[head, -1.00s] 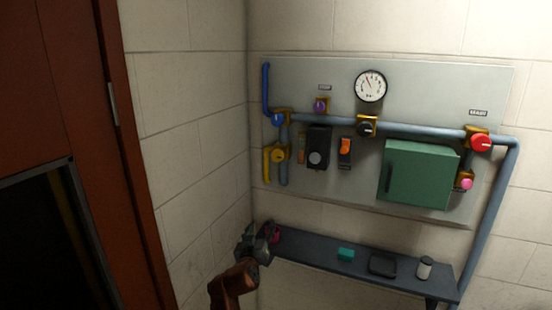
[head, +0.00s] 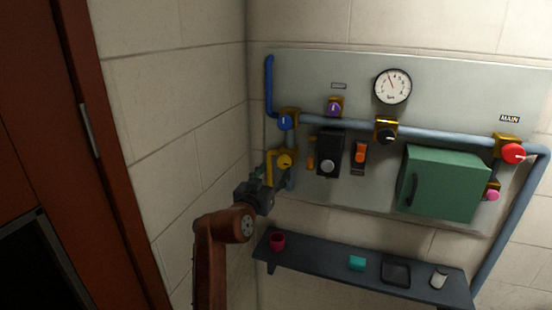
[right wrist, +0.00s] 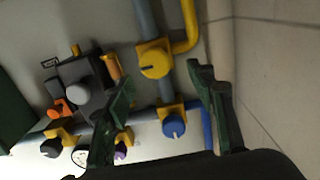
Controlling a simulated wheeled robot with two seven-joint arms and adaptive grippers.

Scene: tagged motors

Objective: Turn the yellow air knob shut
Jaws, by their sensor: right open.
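The yellow air knob (head: 285,161) is a round knob on a yellow fitting at the lower left of the grey wall panel. It also shows in the right wrist view (right wrist: 155,64), with a dark mark on its face, ahead of and between the finger lines. My right gripper (head: 268,178) is just below and left of this knob in the head view. Its fingers (right wrist: 160,88) are spread, with nothing held between them. They look apart from the knob, though the exact distance is unclear. My left gripper is not in view.
A blue knob (head: 285,122) sits just above the yellow one, and a black box (head: 329,150) is to the right. A green cabinet (head: 442,184) stands farther right. A shelf (head: 325,263) with a red cup (head: 277,240) lies below. The side wall (head: 170,130) is close on the left.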

